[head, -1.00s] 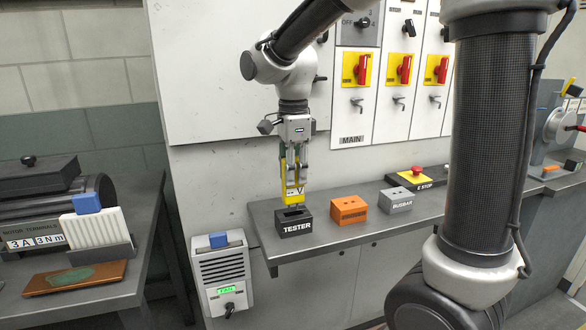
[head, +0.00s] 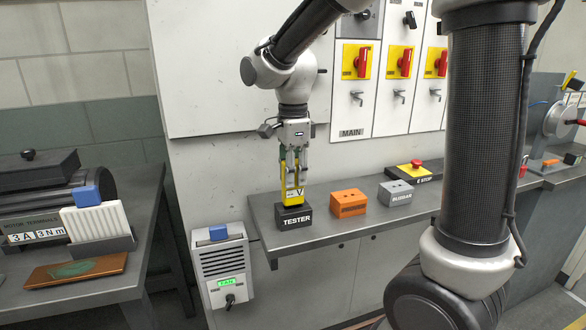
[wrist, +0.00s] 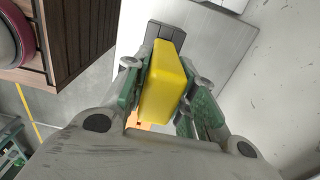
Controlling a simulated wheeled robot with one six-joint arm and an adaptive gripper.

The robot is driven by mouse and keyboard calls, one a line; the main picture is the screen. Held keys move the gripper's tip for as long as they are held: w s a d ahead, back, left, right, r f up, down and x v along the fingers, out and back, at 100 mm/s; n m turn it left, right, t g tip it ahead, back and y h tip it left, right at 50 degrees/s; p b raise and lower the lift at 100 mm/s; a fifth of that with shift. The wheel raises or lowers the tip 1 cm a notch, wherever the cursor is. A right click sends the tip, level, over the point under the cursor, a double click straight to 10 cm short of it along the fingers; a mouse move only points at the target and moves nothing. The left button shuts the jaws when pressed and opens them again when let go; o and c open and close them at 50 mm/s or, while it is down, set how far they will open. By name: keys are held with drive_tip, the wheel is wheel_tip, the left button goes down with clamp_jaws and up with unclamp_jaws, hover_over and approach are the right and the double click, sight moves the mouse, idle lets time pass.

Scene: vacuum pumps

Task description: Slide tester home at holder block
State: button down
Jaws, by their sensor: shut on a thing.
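The yellow tester (head: 292,195) is upright in my gripper (head: 293,168); its lower end meets the top of the black holder block marked TESTER (head: 294,218). How deep it sits in the slot is hidden. In the wrist view, the yellow tester (wrist: 165,82) lies between the green finger pads of my gripper (wrist: 160,90), which is shut on it. Part of the dark holder block (wrist: 165,32) shows beyond it.
On the grey shelf (head: 330,227) stand an orange block (head: 348,204), a grey BUSBAR block (head: 395,194) and an E STOP button (head: 416,170) to the right. A fan unit (head: 225,268) is at the lower left. The wall panel with red switches (head: 405,62) rises behind.

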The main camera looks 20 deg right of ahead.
drive_tip(key=shift+f, duration=0.45)
idle(0.5)
drive_tip(key=c, duration=1.1)
unclamp_jaws()
wheel_tip(320, 180, up, 12)
